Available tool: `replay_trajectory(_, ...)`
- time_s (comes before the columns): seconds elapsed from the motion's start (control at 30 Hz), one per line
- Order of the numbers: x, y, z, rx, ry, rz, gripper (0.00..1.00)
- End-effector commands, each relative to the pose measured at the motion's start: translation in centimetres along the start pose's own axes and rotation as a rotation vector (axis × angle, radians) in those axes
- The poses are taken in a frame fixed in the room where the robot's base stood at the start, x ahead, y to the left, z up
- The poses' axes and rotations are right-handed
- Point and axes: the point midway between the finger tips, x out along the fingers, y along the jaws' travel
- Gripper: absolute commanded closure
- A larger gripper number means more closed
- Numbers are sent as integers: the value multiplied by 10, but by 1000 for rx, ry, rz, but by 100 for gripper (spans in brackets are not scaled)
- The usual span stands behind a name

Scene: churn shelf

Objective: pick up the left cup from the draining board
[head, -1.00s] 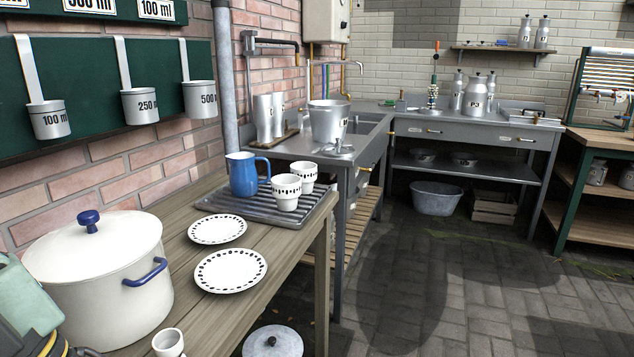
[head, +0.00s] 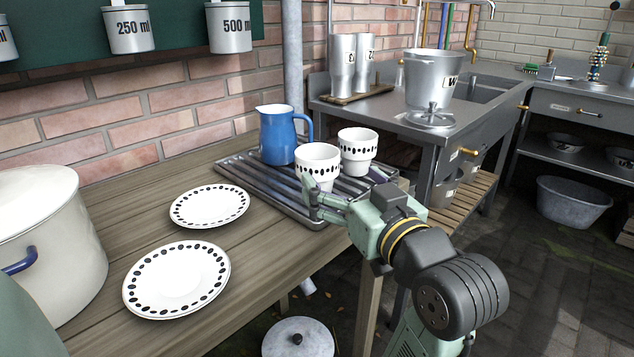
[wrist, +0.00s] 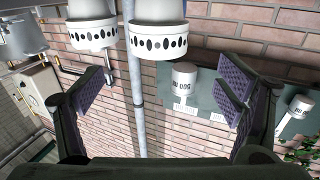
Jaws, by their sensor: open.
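The left cup (head: 318,163), white with a band of black dots, stands upright on the grey ribbed draining board (head: 232,170). The right cup (head: 358,147) of the same pattern stands close behind and to its right. My gripper (head: 343,182) is open and empty at the near side of the left cup, one finger overlapping its lower part in the head view. The wrist view appears upside down. Whether a finger touches the cup cannot be told.
A blue jug (head: 277,137) stands on the board behind the left cup. Two dotted plates (head: 210,205) (head: 177,281) and a large white pot (head: 45,235) are on the wooden table to the left. A metal sink unit (head: 390,115) is beyond.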

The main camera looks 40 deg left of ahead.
Motion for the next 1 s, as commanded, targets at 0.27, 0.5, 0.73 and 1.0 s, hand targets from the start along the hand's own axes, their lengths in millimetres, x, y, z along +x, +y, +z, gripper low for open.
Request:
replay_trajectory(0.27, 12, 2, -4, 9, -19, -9, 14)
replay_trajectory(0.5, 23, 1, -4, 9, -19, -8, 14)
replay_trajectory(0.73, 37, 0, 4, 3, -18, -3, 14)
replay_trajectory(1.0, 59, 0, 4, 1, -17, -2, 14)
